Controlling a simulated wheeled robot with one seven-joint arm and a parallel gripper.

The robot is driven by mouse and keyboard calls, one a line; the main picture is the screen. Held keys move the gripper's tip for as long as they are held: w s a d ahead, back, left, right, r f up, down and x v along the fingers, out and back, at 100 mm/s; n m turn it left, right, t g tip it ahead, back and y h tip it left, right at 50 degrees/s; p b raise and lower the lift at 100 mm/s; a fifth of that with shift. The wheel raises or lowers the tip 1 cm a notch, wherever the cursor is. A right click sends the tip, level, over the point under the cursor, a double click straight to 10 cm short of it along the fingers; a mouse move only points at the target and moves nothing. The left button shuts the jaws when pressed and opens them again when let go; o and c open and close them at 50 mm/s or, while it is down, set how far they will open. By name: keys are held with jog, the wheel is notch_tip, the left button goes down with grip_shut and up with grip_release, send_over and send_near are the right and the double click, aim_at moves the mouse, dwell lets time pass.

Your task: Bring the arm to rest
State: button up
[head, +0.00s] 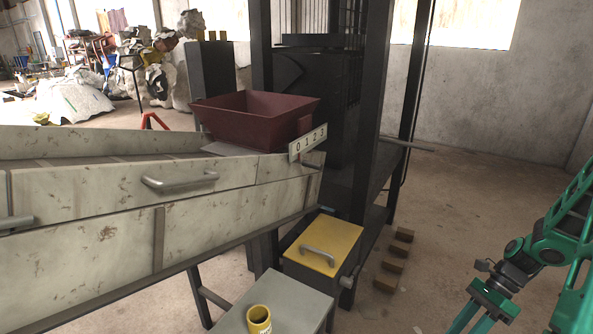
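My green arm (548,248) is at the right edge of the head view, bent, over bare floor. My gripper (468,325) points down at the bottom right. Its two green fingers stand apart, with floor showing between them, and their tips are cut off by the bottom edge. I see nothing between the visible parts of the fingers. The gripper is clear of the machine and the stand to its left.
A pale trommel casing (105,235) with handles fills the left. A dark red hopper (257,118) sits by a 0-to-3 scale (308,143). A yellow-lidded box (323,245) and grey stand (290,303) with a yellow cup (258,320) are below. Wooden blocks (395,262) lie on the floor.

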jog(key=s+a+r+n+t+h, duration=0.1)
jog(key=s+r+n, duration=0.3)
jog(key=r, duration=0.4)
jog(key=s+a+r+n+t+h, duration=0.1)
jog(key=s+r+n+h, duration=0.3)
jog(key=r+n, duration=0.2)
jog(key=s+a+r+n+t+h, duration=0.1)
jog(key=s+r+n, duration=0.3)
jog(key=r, duration=0.5)
jog(key=shift+r+n+h, duration=0.35)
jog(key=shift+n+h, duration=0.25)
jog(key=shift+h, duration=0.1)
jog(key=shift+w+f, duration=0.25)
jog(key=shift+w, duration=0.3)
